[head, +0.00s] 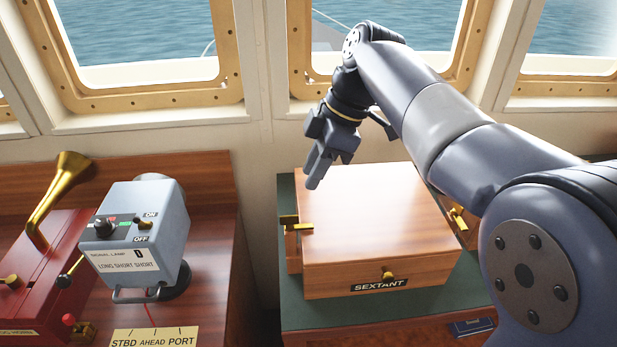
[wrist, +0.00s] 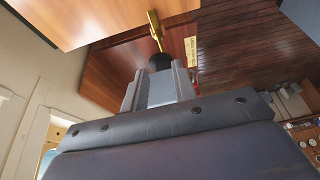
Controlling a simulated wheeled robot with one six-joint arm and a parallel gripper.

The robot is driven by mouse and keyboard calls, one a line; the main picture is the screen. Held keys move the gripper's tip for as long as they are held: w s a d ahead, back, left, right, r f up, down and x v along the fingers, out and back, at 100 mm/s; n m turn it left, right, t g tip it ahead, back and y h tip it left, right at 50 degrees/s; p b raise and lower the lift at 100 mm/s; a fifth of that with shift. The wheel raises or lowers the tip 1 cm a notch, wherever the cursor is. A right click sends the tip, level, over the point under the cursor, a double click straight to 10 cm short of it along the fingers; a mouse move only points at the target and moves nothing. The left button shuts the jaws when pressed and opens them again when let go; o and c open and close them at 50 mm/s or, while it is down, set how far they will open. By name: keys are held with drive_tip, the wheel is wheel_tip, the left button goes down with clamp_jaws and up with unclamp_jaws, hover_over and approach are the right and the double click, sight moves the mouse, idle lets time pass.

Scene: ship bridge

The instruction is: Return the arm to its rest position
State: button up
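My arm reaches from the right side of the head view over a wooden box labelled SEXTANT (head: 390,225). My gripper (head: 314,178) hangs at its end, fingers pointing down, above the box's back left corner. In the wrist view its two fingers (wrist: 157,80) stand apart with the grey palm between them. I see nothing held. The box lid is down, with a brass latch (head: 297,227) on its left and a brass knob (head: 388,275) in front.
A grey signal lamp (head: 140,235) stands on the left wooden console, beside a red unit with a brass horn (head: 58,190). The box sits on a green-topped stand (head: 440,300). Window frames (head: 270,70) rise close behind my arm. A gap separates console and stand.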

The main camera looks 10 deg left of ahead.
sight(290, 216)
drive_tip(key=x, duration=1)
drive_tip(key=shift+a+f, duration=0.15)
drive_tip(key=shift+f, duration=0.25)
drive_tip(key=shift+s+a+f, duration=0.1)
drive_tip(key=shift+f, duration=0.1)
drive_tip(key=shift+r+m, duration=0.2)
drive_tip(key=shift+m, duration=0.2)
drive_tip(key=m+t, duration=0.2)
drive_tip(key=m, duration=0.2)
drive_tip(key=shift+s+r, duration=0.1)
drive_tip(key=m+t, duration=0.1)
drive_tip(key=m, duration=0.1)
drive_tip(key=m+p, duration=0.1)
drive_tip(key=m, duration=0.2)
drive_tip(key=shift+s+t+h, duration=0.1)
drive_tip(key=shift+t+h, duration=0.3)
drive_tip(key=shift+m+t, duration=0.3)
drive_tip(key=shift+m, duration=0.5)
idle(0.4)
